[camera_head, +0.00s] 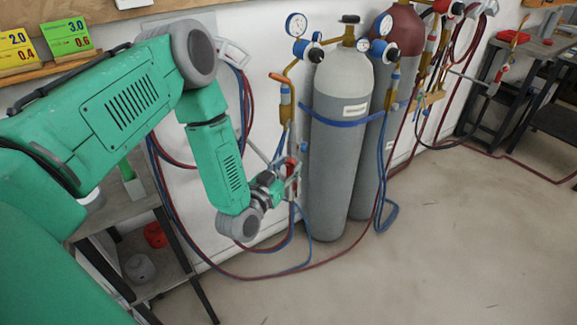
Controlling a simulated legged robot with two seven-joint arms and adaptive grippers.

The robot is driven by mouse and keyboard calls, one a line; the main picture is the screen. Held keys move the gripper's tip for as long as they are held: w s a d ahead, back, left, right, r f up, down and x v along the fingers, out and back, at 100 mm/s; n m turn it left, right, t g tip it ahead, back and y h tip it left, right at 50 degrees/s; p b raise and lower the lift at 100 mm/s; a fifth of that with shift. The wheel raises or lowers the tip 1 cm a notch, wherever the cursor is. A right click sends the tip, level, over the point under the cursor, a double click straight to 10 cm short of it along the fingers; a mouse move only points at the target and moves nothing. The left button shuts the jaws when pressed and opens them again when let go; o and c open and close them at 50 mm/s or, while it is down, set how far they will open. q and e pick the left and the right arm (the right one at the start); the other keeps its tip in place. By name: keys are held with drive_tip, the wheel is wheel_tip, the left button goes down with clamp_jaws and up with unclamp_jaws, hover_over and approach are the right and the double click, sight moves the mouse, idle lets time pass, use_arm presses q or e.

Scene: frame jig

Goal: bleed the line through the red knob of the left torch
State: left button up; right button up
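The left torch (281,146) hangs beside the left gas cylinder, a thin metal tube slanting by the wall. A small blue knob (304,147) shows on its right. A small red part (291,166), likely the red knob, shows right at my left gripper (289,178). My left gripper is at the torch's valve end, with its wrist to the lower left. The fingers are small and overlap the torch parts, so I cannot tell whether they are open or shut, or touching the knob. My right gripper is out of view.
Grey gas cylinders (338,170) stand right of the gripper, held by a blue strap. Red and blue hoses (240,277) loop along the wall and floor. A shelf (125,208) stands at lower left. A second torch set (437,40) hangs further right.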

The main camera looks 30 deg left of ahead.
use_arm(q)
drive_tip(key=shift+a, duration=0.15)
clamp_jaws()
drive_tip(key=shift+a+f, duration=0.1)
drive_tip(key=shift+d+m+p, duration=0.25)
drive_tip(key=shift+m+p, duration=0.05)
drive_tip(key=shift+p, duration=0.05)
drive_tip(key=shift+r+m+g+p, duration=0.2)
drive_tip(key=shift+m+g+p, duration=0.15)
drive_tip(key=shift+m, duration=0.15)
drive_tip(key=shift+m+g+p, duration=0.45)
drive_tip(key=shift+m+p, duration=0.3)
drive_tip(key=shift+m, duration=0.45)
drive_tip(key=shift+m+g+y+p, duration=0.4)
drive_tip(key=shift+m+y, duration=0.1)
drive_tip(key=shift+m, duration=0.4)
